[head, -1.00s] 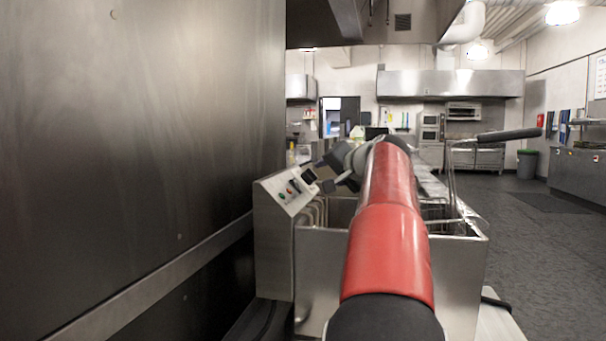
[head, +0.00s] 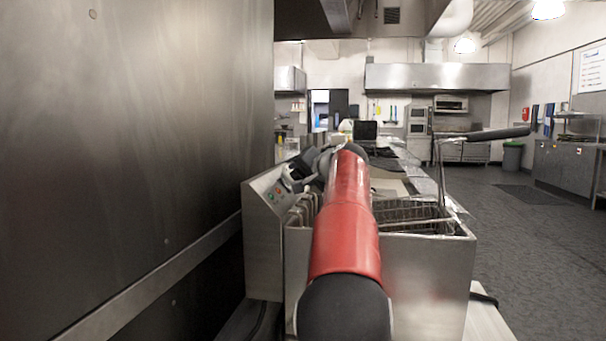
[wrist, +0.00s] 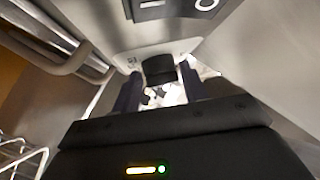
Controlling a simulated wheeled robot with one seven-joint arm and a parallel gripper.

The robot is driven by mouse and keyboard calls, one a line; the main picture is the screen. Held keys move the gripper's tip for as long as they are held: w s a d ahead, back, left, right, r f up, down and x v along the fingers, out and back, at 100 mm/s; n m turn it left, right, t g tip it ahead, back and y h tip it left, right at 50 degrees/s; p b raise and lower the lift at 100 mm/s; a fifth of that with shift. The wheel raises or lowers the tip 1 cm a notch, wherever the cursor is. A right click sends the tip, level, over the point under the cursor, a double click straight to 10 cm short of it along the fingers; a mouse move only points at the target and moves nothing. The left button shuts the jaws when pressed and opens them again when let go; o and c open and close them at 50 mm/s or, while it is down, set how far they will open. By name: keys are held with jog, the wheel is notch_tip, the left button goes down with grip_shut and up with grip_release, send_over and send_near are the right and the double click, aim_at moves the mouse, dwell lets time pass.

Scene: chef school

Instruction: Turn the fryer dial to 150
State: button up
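The fryer (head: 430,275) stands ahead, with its sloped control panel (head: 262,190) on the left side. Small indicator lights show on the panel in the head view. My gripper (head: 298,172) is at the panel's upper right part and hides the dial there. In the wrist view, a black block that looks like the dial (wrist: 158,69) sits between the two fingers of my gripper (wrist: 160,88). The fingers stand apart on either side, with narrow gaps seeming to show beside the block. Dial markings cannot be read.
A fry basket (head: 415,213) with a long raised handle (head: 485,135) sits in the fryer, right of my arm. A large metal wall (head: 130,150) closes off the left side. Open floor (head: 530,240) lies to the right.

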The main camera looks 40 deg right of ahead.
jog(key=c, duration=0.6)
jog(key=shift+p, duration=0.3)
jog(key=shift+a+r+m+g+h+p, duration=0.15)
jog(key=shift+m+g+h+p, duration=0.25)
jog(key=shift+m+g+p, duration=0.15)
jog(key=shift+w+m+g+h, duration=0.15)
jog(key=shift+m+g+h, duration=0.3)
jog(key=shift+m, duration=0.3)
jog(key=shift+m+g+h, duration=0.25)
jog(key=shift+m+g, duration=0.65)
jog(key=shift+m, duration=0.1)
jog(key=shift+w+a+r+m+g, duration=0.15)
jog(key=shift+w+m+g, duration=0.15)
jog(key=shift+m+g, duration=0.3)
jog(key=shift+s+f+m, duration=0.2)
jog(key=shift+m, duration=0.2)
